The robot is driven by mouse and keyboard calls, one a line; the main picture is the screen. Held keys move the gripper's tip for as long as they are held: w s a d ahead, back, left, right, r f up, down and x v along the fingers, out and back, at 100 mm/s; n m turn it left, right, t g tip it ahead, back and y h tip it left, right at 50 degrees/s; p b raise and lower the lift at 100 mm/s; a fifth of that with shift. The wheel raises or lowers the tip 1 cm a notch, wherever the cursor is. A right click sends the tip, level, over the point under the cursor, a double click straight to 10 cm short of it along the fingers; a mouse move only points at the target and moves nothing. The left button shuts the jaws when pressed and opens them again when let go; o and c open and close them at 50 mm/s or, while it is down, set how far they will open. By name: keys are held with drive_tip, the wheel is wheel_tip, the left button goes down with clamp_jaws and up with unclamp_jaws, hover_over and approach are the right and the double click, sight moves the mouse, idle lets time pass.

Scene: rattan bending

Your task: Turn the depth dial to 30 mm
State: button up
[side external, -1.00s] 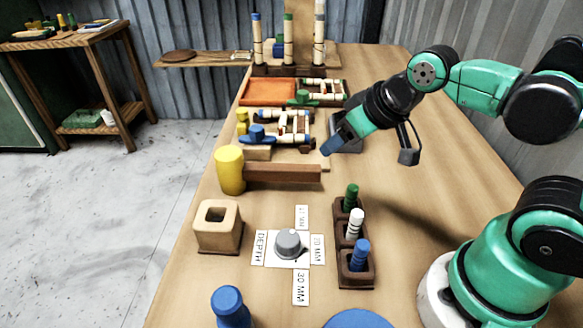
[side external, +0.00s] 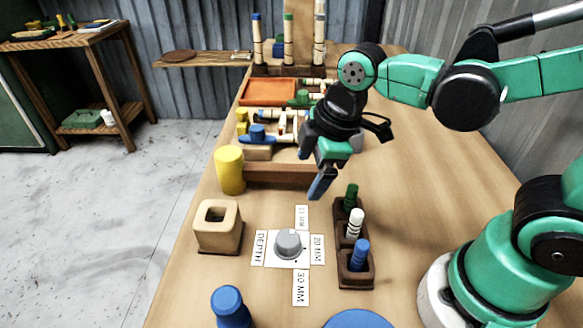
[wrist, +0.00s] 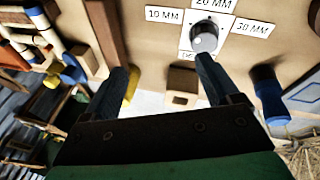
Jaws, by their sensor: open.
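The depth dial (side external: 288,242) is a grey round knob on a white plate, with cards around it: DEPTH (side external: 260,248) at left, 20 MM (side external: 317,249) at right, 30 MM (side external: 301,288) in front and a 10 MM card (side external: 302,217) behind. The dial (wrist: 204,38) also shows in the wrist view, close to the right finger's tip. I cannot tell where its pointer sits. My gripper (side external: 320,188) is above the table, behind and right of the dial, apart from it. Its blue fingers (wrist: 163,64) are spread and empty in the wrist view.
A wooden rack (side external: 355,272) with green, white and blue pegs stands right of the dial. A square wooden block with a hole (side external: 218,239) is at left. A yellow cylinder (side external: 229,170) and a brown bar are behind. A blue object (side external: 230,307) is in front.

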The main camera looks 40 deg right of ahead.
sight(287, 238)
drive_tip(key=a+f+n+g, duration=0.1)
drive_tip(key=a+n, duration=0.1)
drive_tip(key=n, duration=0.1)
drive_tip(key=a+f+n+g, duration=0.1)
drive_tip(key=n, duration=0.3)
drive_tip(key=s+a+f+n+g, duration=0.1)
drive_tip(key=a+f+n, duration=0.1)
drive_tip(key=n, duration=0.2)
drive_tip(key=shift+a+h, duration=0.3)
drive_tip(key=shift+h, duration=0.1)
drive_tip(key=shift+a+f+n+g, duration=0.15)
drive_tip(key=shift+f+n+g, duration=0.15)
drive_tip(key=shift+n, duration=0.2)
drive_tip(key=shift+f, duration=2.7)
clamp_jaws()
